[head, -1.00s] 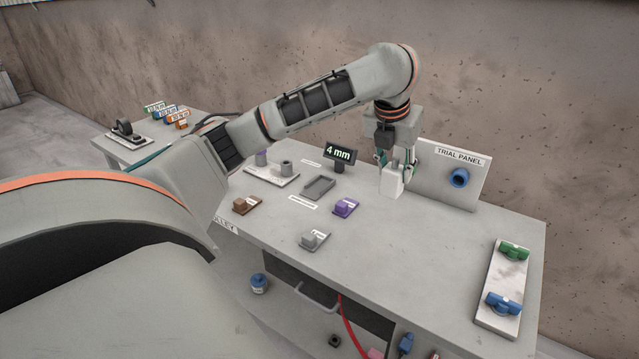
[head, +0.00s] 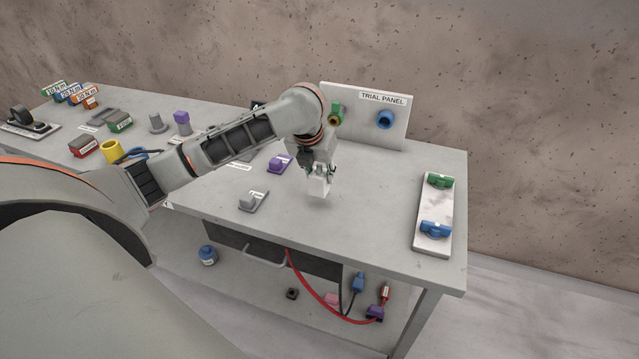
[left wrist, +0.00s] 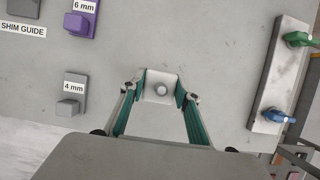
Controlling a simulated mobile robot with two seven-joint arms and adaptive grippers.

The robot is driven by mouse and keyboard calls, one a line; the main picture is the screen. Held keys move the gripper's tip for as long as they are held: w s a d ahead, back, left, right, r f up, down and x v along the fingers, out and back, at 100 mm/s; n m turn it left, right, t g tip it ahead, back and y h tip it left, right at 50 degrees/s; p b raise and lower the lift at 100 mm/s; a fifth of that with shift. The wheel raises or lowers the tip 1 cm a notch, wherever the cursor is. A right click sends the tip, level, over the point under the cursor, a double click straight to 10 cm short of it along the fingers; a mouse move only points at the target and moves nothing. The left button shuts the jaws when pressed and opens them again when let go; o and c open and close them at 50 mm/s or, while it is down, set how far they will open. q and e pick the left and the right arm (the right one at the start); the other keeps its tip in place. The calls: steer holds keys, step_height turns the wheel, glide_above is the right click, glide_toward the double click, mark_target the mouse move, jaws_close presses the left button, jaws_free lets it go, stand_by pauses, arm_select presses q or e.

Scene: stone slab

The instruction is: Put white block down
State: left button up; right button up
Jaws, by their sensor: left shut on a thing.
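The white block (head: 319,184) is held by my left gripper (head: 319,170) over the middle of the grey table (head: 370,200). My right gripper is not in view.
A grey 4 mm shim (head: 252,200) and a purple shim (head: 280,163) lie left of the block. The trial panel (head: 362,130) stands behind. A plate (head: 422,235) with green and blue fittings is at the right. Bare tabletop lies between block and plate.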

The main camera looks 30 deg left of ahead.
mark_target(320, 183)
arm_select(q)
step_height(320, 183, down, 4)
steer(key=shift+r, duration=0.15)
steer(key=o, duration=1.2)
steer(key=shift+o, duration=0.2)
steer(key=v, duration=1.2)
